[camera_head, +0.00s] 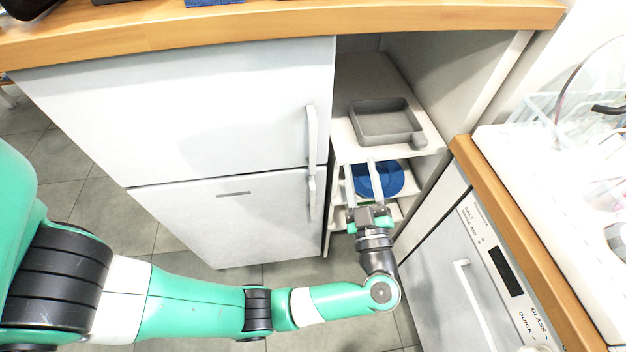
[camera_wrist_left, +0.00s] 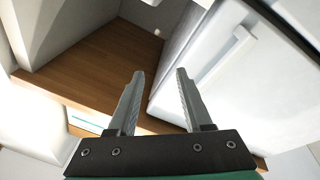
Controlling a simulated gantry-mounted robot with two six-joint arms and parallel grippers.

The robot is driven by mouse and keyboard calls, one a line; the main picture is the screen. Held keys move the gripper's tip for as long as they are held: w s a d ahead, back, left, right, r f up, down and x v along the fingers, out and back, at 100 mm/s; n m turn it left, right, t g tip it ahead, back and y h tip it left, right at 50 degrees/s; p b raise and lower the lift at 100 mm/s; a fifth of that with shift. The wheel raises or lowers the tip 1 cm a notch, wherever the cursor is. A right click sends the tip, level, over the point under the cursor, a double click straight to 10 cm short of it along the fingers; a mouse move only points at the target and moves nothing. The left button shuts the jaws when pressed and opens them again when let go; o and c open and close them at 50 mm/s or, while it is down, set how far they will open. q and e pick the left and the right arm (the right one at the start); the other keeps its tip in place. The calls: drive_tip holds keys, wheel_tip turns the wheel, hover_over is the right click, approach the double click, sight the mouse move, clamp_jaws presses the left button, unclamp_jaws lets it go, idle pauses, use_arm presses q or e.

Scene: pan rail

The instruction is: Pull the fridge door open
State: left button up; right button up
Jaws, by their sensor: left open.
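The white fridge (camera_head: 190,110) stands under the wooden counter with an upper and a lower door, both shut. The upper door handle (camera_head: 311,134) is a vertical white bar near the door's right edge; the lower handle (camera_head: 312,196) sits just below it. In the left wrist view a white handle (camera_wrist_left: 230,52) shows on a white door at the upper right, to the right of the fingers. My left gripper (camera_head: 360,166) is open and empty, to the right of the handles, in front of the open shelves. Its two fingers also show in the wrist view (camera_wrist_left: 160,74). My right gripper is out of view.
Open shelves beside the fridge hold a grey square pan (camera_head: 384,122) and a blue round dish (camera_head: 377,181). A dishwasher (camera_head: 450,275) stands at the right under a counter (camera_head: 500,205). The tiled floor (camera_head: 170,245) in front of the fridge is clear apart from my arm.

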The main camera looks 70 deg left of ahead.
use_arm(q)
drive_tip(key=s+f+m+g+h+b, duration=0.1)
drive_tip(key=s+f+m, duration=0.15)
drive_tip(key=f, duration=0.95)
drive_tip(key=m+h+b, duration=0.1)
drive_tip(key=m+b, duration=0.2)
approach(313, 206)
drive_tip(key=shift+g, duration=0.3)
drive_tip(key=b+x, duration=0.2)
drive_tip(key=x, duration=0.7)
drive_tip(key=shift+w+a+f+b, duration=0.15)
drive_tip(key=shift+w+a+b, duration=0.1)
drive_tip(key=shift+b, duration=0.15)
drive_tip(key=shift+w+a, duration=0.1)
drive_tip(key=shift+a, duration=0.5)
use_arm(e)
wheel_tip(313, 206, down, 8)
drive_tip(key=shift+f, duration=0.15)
use_arm(q)
drive_tip(key=shift+c, duration=0.3)
clamp_jaws()
